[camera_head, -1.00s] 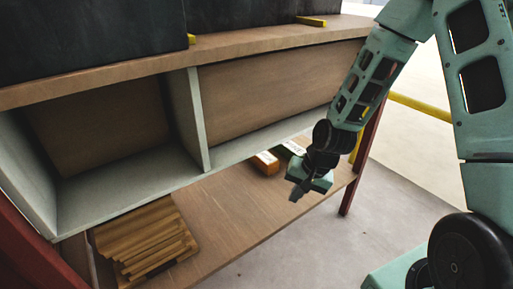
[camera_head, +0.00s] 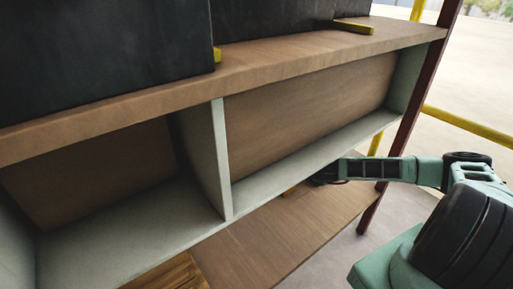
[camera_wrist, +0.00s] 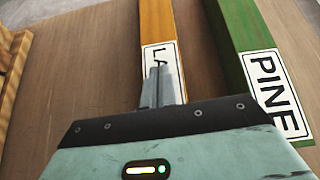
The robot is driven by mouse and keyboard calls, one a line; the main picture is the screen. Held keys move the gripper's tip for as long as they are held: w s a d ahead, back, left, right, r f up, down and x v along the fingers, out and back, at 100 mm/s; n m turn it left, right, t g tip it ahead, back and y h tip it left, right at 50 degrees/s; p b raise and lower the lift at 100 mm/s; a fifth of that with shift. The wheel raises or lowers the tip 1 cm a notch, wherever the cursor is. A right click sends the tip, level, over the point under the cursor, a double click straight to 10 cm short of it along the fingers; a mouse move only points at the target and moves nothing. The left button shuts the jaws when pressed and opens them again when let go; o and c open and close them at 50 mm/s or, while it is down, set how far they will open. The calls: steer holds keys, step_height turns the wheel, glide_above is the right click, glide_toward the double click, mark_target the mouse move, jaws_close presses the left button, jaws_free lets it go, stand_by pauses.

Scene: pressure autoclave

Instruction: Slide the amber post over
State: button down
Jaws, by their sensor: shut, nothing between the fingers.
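The amber post (camera_wrist: 157,22) lies on the brown lower shelf in the wrist view, running away from my gripper, with a white label partly hidden behind the fingers; "LA" shows. My gripper (camera_wrist: 160,72) is shut and empty, its fingertips over the amber post's labelled end. I cannot tell whether they touch it. In the head view only a small orange piece of the post (camera_head: 290,191) shows below the grey shelf, and my fingers are hidden there.
A green post (camera_wrist: 235,30) labelled "PINE" lies just right of the amber one. Wooden slats (camera_wrist: 12,60) lie at the left. The grey compartment shelf (camera_head: 300,160) hangs above the lower shelf (camera_head: 285,240). A red leg (camera_head: 408,120) stands at right.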

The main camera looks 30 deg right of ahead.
steer(key=shift+w+d+m, duration=0.45)
steer(key=shift+w+m, duration=0.05)
steer(key=shift+w, duration=0.15)
steer(key=w+b, duration=0.2)
steer(key=w, duration=0.2)
steer(key=w+a+b, duration=0.1)
steer(key=w, duration=0.2)
steer(key=w+a+b, duration=0.1)
steer(key=w+b, duration=0.1)
steer(key=w, duration=0.2)
steer(key=shift+w+a+f+b, duration=0.15)
steer(key=shift+w+f+b, duration=0.05)
steer(key=shift+w+b, duration=0.15)
steer(key=shift+s+f+b, duration=0.15)
steer(key=shift+f+b, duration=0.15)
steer(key=shift+b, duration=0.05)
steer(key=shift+f, duration=0.15)
steer(key=shift+s+f, duration=0.1)
steer(key=shift+f, duration=0.15)
